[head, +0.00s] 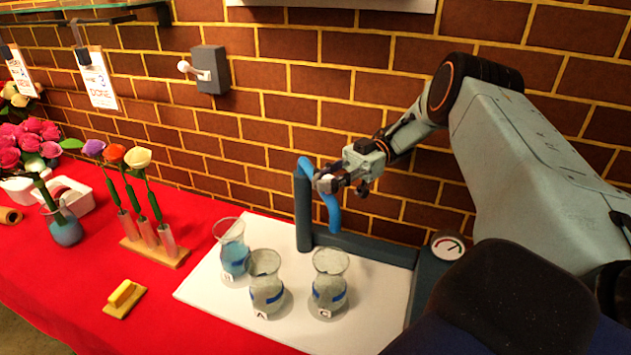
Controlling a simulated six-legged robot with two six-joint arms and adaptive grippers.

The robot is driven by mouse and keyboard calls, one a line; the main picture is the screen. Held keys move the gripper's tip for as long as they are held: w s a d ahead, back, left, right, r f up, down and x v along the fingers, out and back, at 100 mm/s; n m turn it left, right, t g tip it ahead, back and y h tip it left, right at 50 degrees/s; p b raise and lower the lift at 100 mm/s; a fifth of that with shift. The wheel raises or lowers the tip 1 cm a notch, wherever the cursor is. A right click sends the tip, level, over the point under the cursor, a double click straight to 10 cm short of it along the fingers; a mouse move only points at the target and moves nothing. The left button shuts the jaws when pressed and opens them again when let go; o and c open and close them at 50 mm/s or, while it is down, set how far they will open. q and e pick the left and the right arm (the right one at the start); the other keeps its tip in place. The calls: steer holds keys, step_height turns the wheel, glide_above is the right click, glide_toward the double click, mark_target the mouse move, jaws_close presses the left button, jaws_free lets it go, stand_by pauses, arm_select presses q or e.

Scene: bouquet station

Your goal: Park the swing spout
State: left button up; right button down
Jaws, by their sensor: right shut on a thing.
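The swing spout is a bent blue tube (333,213) on top of a dark blue-grey post (303,212) against the brick wall. Its open end hangs down to the right of the post, over the dark base bar. My right gripper (326,184) is shut on the spout near its upper bend; the fingers hide part of the tube. Three glass vases stand on the white mat (215,286) in front: the left vase (233,255) holds blue water, and the vases marked A (266,284) and C (329,283) look empty of water. My left gripper is not in view.
A gauge (447,246) sits at the right end of the base bar. A wooden flower rack (157,252), a yellow block (123,293) and a blue vase (65,229) stand on the red cloth to the left. A lever switch (209,70) is on the wall.

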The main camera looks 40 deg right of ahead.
steer(key=shift+d+r, duration=0.15)
steer(key=shift+d, duration=0.35)
steer(key=c, duration=1.7)
jaws_free()
steer(key=o, duration=0.5)
steer(key=shift+w+f, duration=0.25)
steer(key=shift+s, duration=0.1)
steer(key=shift+s+r, duration=0.1)
steer(key=shift+s, duration=0.1)
step_height(320, 180, up, 8)
steer(key=shift+a+r, duration=0.1)
steer(key=shift+r, duration=0.15)
steer(key=shift+w+r, duration=0.15)
steer(key=shift+r, duration=0.55)
